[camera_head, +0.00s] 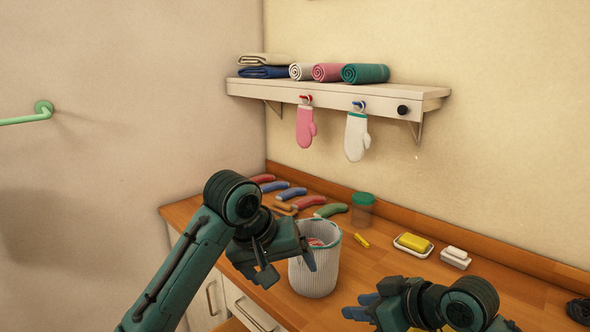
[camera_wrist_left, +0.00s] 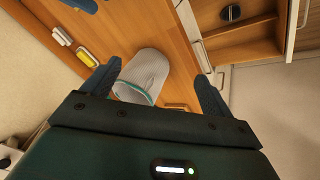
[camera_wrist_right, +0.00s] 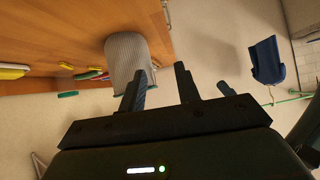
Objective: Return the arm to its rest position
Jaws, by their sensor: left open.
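My left arm comes in from the left, and my left gripper (camera_head: 288,268) hangs by the near left side of a ribbed white basket (camera_head: 313,275). In the left wrist view, its fingers are spread and empty, with the basket (camera_wrist_left: 148,70) beyond them. My right gripper (camera_head: 361,306) is low at the right of the basket, over the wooden counter. In the right wrist view, its fingers (camera_wrist_right: 160,85) stand apart with nothing between them, and the basket (camera_wrist_right: 126,55) is beyond. The basket holds something pink, partly hidden.
A wall shelf (camera_head: 335,92) bears towels. Pink (camera_head: 306,127) and white (camera_head: 357,137) mitts hang below it. A green rail (camera_head: 28,116) is at left.

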